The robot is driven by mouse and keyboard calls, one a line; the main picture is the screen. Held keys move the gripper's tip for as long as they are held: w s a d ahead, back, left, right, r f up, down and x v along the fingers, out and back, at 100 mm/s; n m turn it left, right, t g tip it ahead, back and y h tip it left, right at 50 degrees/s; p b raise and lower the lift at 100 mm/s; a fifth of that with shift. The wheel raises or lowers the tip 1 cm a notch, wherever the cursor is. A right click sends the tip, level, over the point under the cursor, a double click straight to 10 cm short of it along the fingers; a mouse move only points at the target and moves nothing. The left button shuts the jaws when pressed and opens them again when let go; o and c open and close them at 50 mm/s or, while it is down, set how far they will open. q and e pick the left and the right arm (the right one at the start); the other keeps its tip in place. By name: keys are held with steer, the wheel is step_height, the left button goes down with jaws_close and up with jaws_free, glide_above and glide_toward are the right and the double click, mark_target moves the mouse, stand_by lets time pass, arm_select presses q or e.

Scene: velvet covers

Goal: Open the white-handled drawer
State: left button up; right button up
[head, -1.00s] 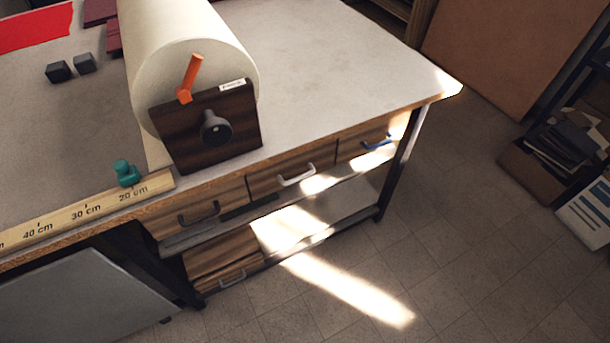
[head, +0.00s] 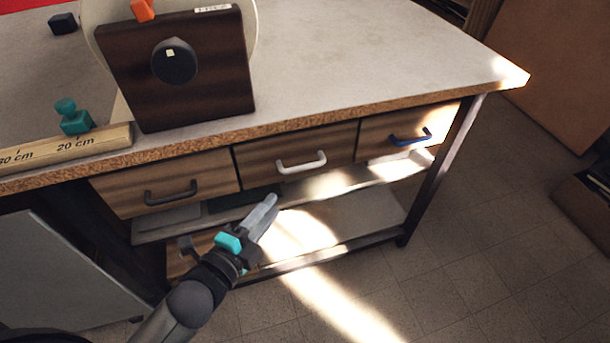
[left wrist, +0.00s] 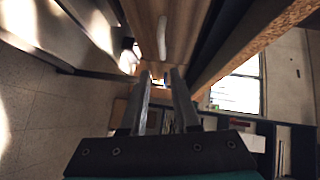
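The white-handled drawer (head: 323,138) is the middle one of three wooden drawers under the bench top, and it is shut. Its white handle (head: 301,162) is a short curved bar. In the left wrist view the white handle (left wrist: 162,38) shows beyond the fingertips. My left gripper (head: 267,208) is below and slightly left of the handle, apart from it. In the left wrist view its two fingers (left wrist: 160,76) are apart with nothing between them. My right gripper is in neither view.
A dark-handled drawer (head: 166,182) is on the left and a blue-handled drawer (head: 408,134) on the right. The bench top (head: 330,60) overhangs them, with a lower shelf (head: 345,215) beneath. A dark wooden roll holder (head: 180,95) stands on top.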

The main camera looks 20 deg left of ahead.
mark_target(304, 169)
arm_select(q)
steer(key=shift+d+b+x, duration=0.2)
steer(key=shift+b+x, duration=2.2)
steer(key=shift+x, duration=5.25)
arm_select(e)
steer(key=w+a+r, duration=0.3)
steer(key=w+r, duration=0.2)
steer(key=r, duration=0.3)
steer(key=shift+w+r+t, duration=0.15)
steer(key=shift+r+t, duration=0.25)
arm_select(q)
steer(key=shift+r, duration=0.2)
jaws_close()
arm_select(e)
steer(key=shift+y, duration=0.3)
